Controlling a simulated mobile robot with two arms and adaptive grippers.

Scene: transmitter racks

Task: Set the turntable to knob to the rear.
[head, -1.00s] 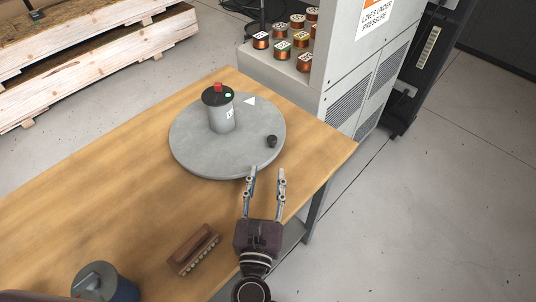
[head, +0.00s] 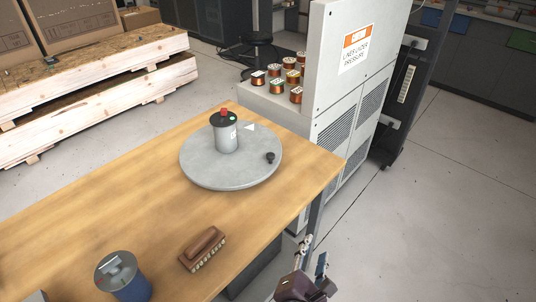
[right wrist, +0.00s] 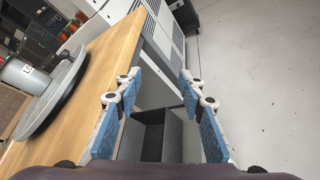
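The grey round turntable (head: 205,172) lies on the wooden table (head: 150,215). A grey cylinder (head: 227,138) with a black top and red cap stands on it, near its middle. The small black knob (head: 270,157) is at the disc's right edge, and a white triangle mark (head: 249,127) shows behind the cylinder. My right gripper (head: 313,252) is beside the table's right edge, apart from the turntable. In the right wrist view its fingers (right wrist: 160,95) are spread and empty, and the turntable (right wrist: 55,95) is at the left. My left gripper is not in view.
A wooden brush (head: 203,248) and a blue canister (head: 122,275) stand on the table's near part. A grey cabinet (head: 345,110) with several copper coils (head: 277,86) on its ledge is behind the table. The floor (head: 440,200) at the right is clear.

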